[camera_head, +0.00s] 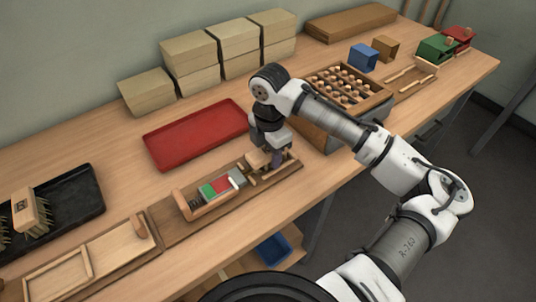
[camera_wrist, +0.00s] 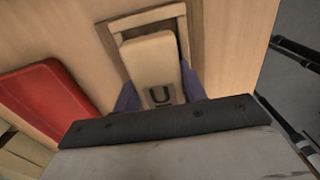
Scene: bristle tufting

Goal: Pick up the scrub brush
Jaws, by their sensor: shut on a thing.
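My gripper (camera_head: 268,158) is at the right end of the long wooden fixture on the bench. Its purple fingers (camera_wrist: 160,93) are shut on the two sides of a pale wooden block (camera_wrist: 152,62) with a dark U mark. The block lies over a framed wooden recess (camera_wrist: 182,22); I cannot tell whether it touches it. No bristles show on this block, as its underside is hidden. Another wooden brush block (camera_head: 30,211) with bristle tufts lies in the black tray (camera_head: 78,205) at the left.
A red tray (camera_head: 195,135) lies behind the fixture (camera_head: 185,232). A compartment box of small wooden pieces (camera_head: 347,85) stands at the right of my gripper. Pale boxes (camera_head: 190,50) are stacked along the wall. Blue (camera_head: 363,57), green (camera_head: 436,48) and red (camera_head: 458,38) bins stand farther right.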

